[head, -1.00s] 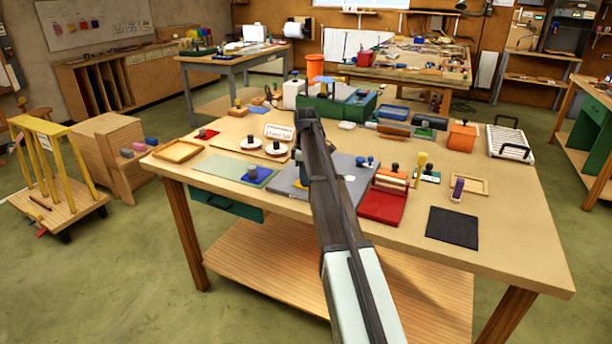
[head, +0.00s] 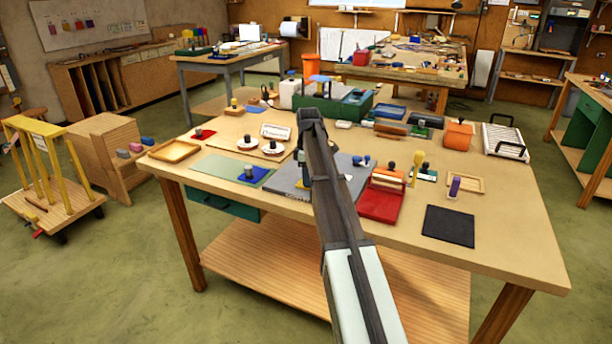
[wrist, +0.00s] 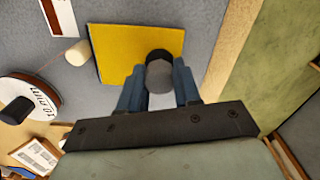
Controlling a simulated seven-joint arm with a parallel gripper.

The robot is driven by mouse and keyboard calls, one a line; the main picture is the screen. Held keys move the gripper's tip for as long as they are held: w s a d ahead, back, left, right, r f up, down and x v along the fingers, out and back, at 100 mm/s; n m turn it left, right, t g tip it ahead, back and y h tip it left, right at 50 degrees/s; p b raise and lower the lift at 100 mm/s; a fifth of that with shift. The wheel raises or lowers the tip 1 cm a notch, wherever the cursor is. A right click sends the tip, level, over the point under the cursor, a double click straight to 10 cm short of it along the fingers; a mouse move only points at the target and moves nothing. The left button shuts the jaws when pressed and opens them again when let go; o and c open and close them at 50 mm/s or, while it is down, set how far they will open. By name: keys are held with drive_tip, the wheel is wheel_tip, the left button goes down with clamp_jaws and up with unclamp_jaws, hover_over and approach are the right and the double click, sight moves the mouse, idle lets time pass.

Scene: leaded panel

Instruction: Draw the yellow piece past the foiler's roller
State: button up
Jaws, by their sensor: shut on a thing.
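The yellow piece (wrist: 125,50) is a flat sheet with a dark round knob (wrist: 160,72) near its right edge, seen in the wrist view. My gripper (wrist: 161,78) is shut on that knob, its blue fingers on either side. The pale roller (wrist: 77,53) lies just left of the yellow piece, its end close to the piece's left edge; I cannot tell if they touch. A white foil reel (wrist: 30,101) with a dark hub sits further left.
A blue piece with a knob (head: 254,174) stands on a pale mat left of the board. A red tray (head: 378,206) and a black mat (head: 448,226) are to the right. A green box (head: 345,106) stands behind.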

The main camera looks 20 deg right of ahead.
drive_tip(key=shift+s+d, duration=0.35)
drive_tip(key=shift+d, duration=0.15)
idle(0.4)
drive_tip(key=shift+s+d, duration=0.8)
drive_tip(key=shift+s, duration=0.1)
drive_tip(key=shift+a, duration=0.1)
drive_tip(key=shift+s+a, duration=0.8)
drive_tip(key=shift+r, duration=0.15)
drive_tip(key=shift+s+a+r, duration=0.35)
drive_tip(key=shift+r, duration=0.45)
drive_tip(key=shift+s+a+r, duration=0.35)
drive_tip(key=shift+r, duration=0.45)
drive_tip(key=shift+s+a+r, duration=0.35)
drive_tip(key=shift+r, duration=0.45)
